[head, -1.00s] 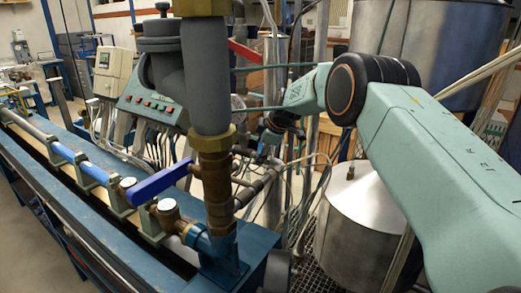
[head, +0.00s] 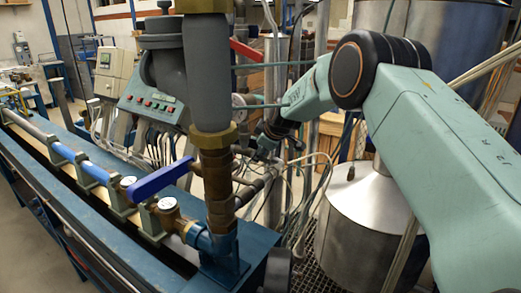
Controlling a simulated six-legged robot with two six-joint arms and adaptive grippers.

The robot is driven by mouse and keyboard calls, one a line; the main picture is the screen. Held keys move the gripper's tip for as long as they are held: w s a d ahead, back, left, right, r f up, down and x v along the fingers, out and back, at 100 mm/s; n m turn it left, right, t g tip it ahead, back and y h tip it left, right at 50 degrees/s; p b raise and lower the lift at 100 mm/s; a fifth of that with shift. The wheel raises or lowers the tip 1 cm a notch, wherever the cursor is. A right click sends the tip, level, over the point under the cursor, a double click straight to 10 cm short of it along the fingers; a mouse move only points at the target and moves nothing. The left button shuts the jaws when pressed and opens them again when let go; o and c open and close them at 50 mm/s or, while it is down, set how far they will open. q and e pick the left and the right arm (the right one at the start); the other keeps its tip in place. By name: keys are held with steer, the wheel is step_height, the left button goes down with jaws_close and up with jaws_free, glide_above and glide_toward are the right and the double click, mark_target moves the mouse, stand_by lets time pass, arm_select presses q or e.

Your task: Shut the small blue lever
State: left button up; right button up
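The blue lever (head: 160,180) sticks out to the left from the brass valve on the upright pipe (head: 217,180), tilting slightly down toward its free end. It lies above the meter row. My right arm comes in from the right, and my dark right gripper (head: 266,145) is small and lies just right of the upright pipe, among pipes and cables. It is apart from the lever's free end, on the other side of the pipe. Its fingers are too small and cluttered to read. My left gripper is not in view.
A red lever (head: 246,52) sits higher up, behind the pipe. A control box with buttons (head: 150,103) stands behind the blue lever. The blue bench (head: 120,235) with round meters (head: 167,204) runs along the left. A metal tank (head: 360,215) stands below my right arm.

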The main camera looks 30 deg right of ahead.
steer(key=shift+s+r+m+p, duration=0.1)
steer(key=shift+r+m+p, duration=0.05)
steer(key=shift+m+p, duration=0.55)
steer(key=shift+p, duration=0.1)
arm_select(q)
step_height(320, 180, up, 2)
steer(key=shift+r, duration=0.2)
arm_select(e)
steer(key=shift+h, duration=0.3)
steer(key=o, duration=1.1)
steer(key=shift+o, duration=0.2)
steer(key=d+v, duration=0.1)
steer(key=v, duration=1)
steer(key=shift+s+a, duration=0.45)
steer(key=shift+s, duration=0.05)
